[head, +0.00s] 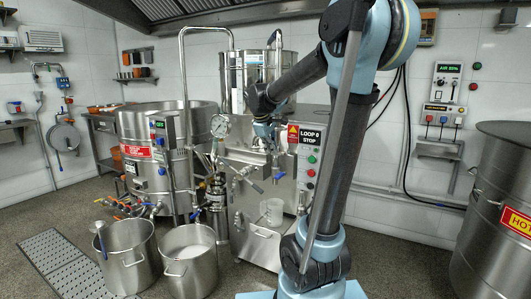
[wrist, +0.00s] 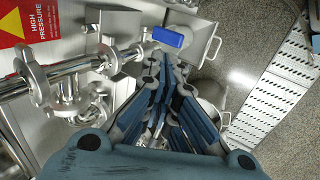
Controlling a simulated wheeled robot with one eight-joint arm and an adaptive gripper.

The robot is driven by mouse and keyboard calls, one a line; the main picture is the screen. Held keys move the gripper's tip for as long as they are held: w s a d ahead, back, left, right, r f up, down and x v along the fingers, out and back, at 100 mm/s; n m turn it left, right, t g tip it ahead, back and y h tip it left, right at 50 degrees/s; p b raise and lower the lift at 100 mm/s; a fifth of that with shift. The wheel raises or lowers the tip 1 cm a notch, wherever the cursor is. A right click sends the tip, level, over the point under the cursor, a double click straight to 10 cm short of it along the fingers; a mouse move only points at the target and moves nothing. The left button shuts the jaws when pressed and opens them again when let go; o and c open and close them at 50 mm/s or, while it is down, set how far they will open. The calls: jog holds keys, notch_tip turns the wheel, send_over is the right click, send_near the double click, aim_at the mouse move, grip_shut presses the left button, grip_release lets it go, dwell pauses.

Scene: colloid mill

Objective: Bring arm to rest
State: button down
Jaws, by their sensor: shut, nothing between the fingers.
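My arm (head: 345,130) rises in front of the steel mill in the head view, bends at the top and reaches down to the left. My gripper (head: 270,146) hangs in front of the mill's pipework, beside the control panel. In the wrist view my gripper (wrist: 168,65) has its blue-grey fingers drawn together, with nothing held. It points towards a blue handle (wrist: 168,37) and a steel tray edge. Whether the fingertips touch any fitting cannot be told.
The mill's panel (head: 309,135) stands close right of my gripper. Steel pipes and clamps (wrist: 75,85) crowd the left of the wrist view. Two pots (head: 188,262) (head: 128,260) stand on the floor at left. A large drum (head: 500,215) is at right, with open floor before it.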

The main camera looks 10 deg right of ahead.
jog(key=s+d+f+m+y, duration=0.1)
jog(key=s+f+m, duration=0.2)
jog(key=s+f, duration=0.3)
jog(key=s+d+f+m+g+y, duration=0.1)
jog(key=s+f+m, duration=0.3)
jog(key=s, duration=1.1)
jog(key=s+f+m+g+y, duration=0.1)
jog(key=s+f+m, duration=0.2)
jog(key=s+f, duration=0.5)
jog(key=s, duration=0.3)
jog(key=shift+d+f, duration=0.4)
jog(key=shift+w, duration=0.1)
jog(key=shift+w+d+f, duration=0.1)
jog(key=shift+w+d, duration=0.05)
